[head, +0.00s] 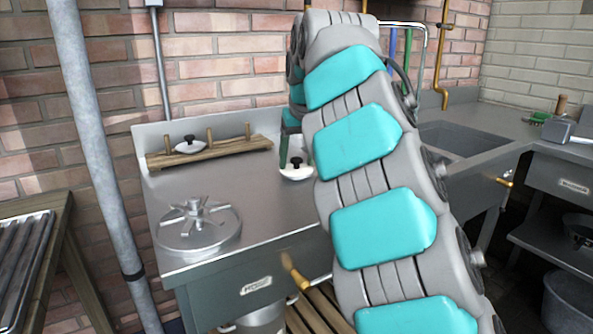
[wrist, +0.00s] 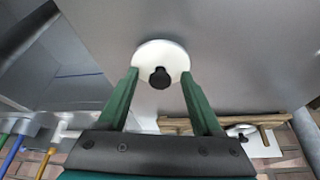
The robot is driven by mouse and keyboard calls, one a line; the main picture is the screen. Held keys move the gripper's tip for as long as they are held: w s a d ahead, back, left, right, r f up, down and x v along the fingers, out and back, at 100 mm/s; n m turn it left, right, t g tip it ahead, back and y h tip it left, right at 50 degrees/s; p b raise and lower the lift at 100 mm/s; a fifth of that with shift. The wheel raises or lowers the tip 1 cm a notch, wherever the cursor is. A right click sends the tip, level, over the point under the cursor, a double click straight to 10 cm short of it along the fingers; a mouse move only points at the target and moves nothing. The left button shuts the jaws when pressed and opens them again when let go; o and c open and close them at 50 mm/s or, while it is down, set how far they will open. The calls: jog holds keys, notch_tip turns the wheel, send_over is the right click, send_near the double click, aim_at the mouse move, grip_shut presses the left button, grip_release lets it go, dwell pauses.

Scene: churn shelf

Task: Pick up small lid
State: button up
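A round white lid with a black knob (wrist: 176,55) lies on the metal counter. It also shows in the head view (head: 297,173). My gripper (wrist: 160,83) is open, with its two green fingers on either side of the lid's lower edge in the wrist view. The knob sits between the fingertips, untouched. In the head view my gripper (head: 296,158) is just above the lid and partly hidden by my arm. Whether the fingertips touch the rim, I cannot tell. A second white lid with a dark knob (head: 190,147) rests on the wooden rack at the left.
The wooden rack (head: 222,150) with upright pegs stands along the counter's back edge. A round metal piece with a spoked top (head: 198,226) stands at the counter's front left. A sink (head: 463,138) is on the right. The counter between rack and spoked piece is clear.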

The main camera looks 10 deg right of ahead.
grip_shut()
dwell(0.3)
jog(key=shift+r, duration=0.1)
dwell(0.4)
